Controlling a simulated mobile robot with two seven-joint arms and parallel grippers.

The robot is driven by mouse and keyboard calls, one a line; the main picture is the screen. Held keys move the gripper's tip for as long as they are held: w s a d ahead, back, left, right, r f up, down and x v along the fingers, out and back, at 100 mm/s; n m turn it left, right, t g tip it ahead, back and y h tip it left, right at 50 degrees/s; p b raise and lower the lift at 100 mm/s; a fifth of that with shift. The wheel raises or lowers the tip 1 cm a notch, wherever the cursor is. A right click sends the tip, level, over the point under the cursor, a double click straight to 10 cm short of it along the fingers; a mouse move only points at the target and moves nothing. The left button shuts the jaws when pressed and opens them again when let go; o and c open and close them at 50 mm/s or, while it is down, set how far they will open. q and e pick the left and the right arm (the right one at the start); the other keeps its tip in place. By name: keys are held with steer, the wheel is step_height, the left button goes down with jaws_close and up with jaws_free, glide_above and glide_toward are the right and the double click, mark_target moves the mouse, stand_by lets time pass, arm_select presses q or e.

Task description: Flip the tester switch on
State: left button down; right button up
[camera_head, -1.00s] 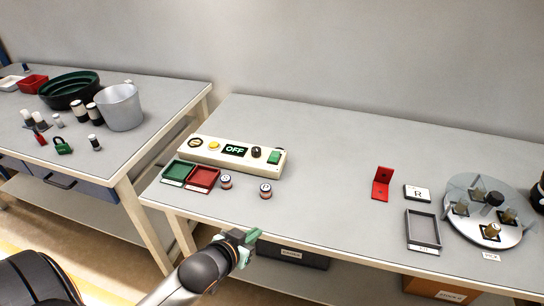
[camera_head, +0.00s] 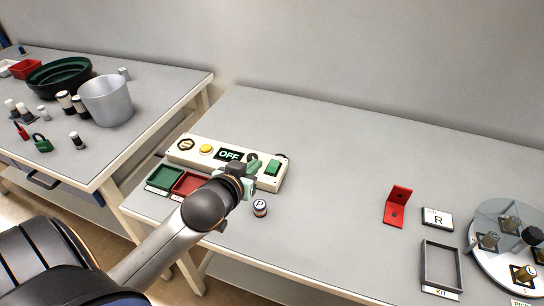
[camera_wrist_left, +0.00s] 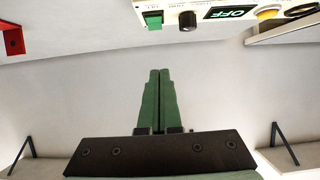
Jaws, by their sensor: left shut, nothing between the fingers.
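The tester (camera_head: 182,158) is a long cream box at the left of the middle table. Its display (camera_head: 229,155) reads OFF. A yellow button (camera_head: 206,149) is on its left part and a green rocker switch (camera_head: 272,167) on its right end. My left gripper (camera_head: 250,166) is shut and empty, in front of the tester, and overlaps the area of its black knob. In the left wrist view, the shut green fingers (camera_wrist_left: 159,73) point toward the tester, apart from it. There the green switch (camera_wrist_left: 153,20) and black knob (camera_wrist_left: 187,20) show ahead. My right gripper is not in view.
Green (camera_head: 164,177) and red (camera_head: 189,183) trays lie in front of the tester. A small labelled cylinder (camera_head: 260,208) stands near my left gripper. A red bracket (camera_head: 397,207), an R card (camera_head: 437,219) and a grey frame tray (camera_head: 427,272) are farther right. The table between is clear.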

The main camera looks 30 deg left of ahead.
arm_select(q)
glide_above(270, 168)
steer(key=s, duration=0.1)
step_height(270, 168, down, 4)
steer(key=shift+d+f+b, duration=0.1)
steer(key=shift+f+b, duration=0.05)
steer(key=shift+b, duration=0.15)
steer(key=f, duration=0.2)
steer(key=shift+w+f, duration=0.5)
steer(key=shift+f, duration=0.3)
